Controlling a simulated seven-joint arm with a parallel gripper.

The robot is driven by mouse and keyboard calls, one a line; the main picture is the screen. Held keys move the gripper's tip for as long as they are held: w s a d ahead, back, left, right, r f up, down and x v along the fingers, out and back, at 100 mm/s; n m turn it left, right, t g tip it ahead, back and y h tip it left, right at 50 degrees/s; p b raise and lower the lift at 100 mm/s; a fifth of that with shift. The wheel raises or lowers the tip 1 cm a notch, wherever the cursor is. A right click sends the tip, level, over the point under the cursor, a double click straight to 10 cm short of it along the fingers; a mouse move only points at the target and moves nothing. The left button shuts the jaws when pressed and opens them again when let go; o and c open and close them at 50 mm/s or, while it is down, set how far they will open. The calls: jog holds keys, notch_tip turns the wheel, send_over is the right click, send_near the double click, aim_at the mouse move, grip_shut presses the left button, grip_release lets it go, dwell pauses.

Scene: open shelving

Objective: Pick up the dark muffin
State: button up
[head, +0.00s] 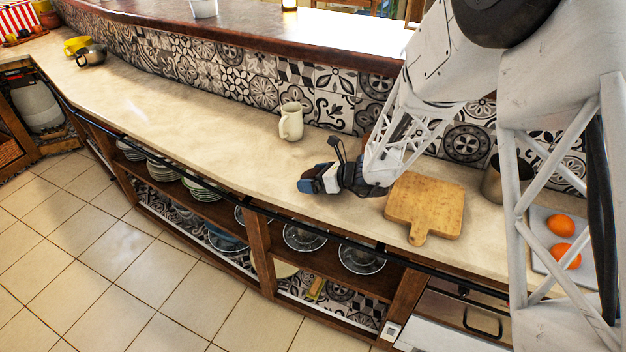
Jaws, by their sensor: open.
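I cannot make out the dark muffin in the head view; my arm and gripper cover part of the counter. My gripper (318,180) is low over the counter near its front edge, left of the cutting board. It is open, with its blue-tipped fingers pointing left. I see nothing clearly between the fingers, though the space there is partly hidden.
A cream pitcher (291,122) stands behind my gripper near the tiled wall. A wooden cutting board (425,203) lies to the right, with a metal pot (494,181) and oranges (560,225) beyond. Shelves below hold plates and bowls. The counter (190,120) to the left is largely clear.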

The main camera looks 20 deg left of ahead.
aim_at(314, 174)
jog(key=shift+c, duration=0.3)
jog(key=c, duration=0.9)
jog(key=shift+r, duration=1.15)
jog(key=shift+s+d+r, duration=0.25)
jog(key=shift+s+r, duration=0.1)
jog(key=shift+r, duration=0.35)
jog(key=s+d, duration=0.3)
jog(key=s, duration=0.1)
jog(key=s+d+r, duration=0.1)
jog(key=s+d, duration=0.2)
jog(key=s, duration=0.1)
jog(key=s+d, duration=0.3)
jog(key=shift+s+d+r, duration=0.15)
jog(key=shift+s+d, duration=0.1)
jog(key=shift+s, duration=0.15)
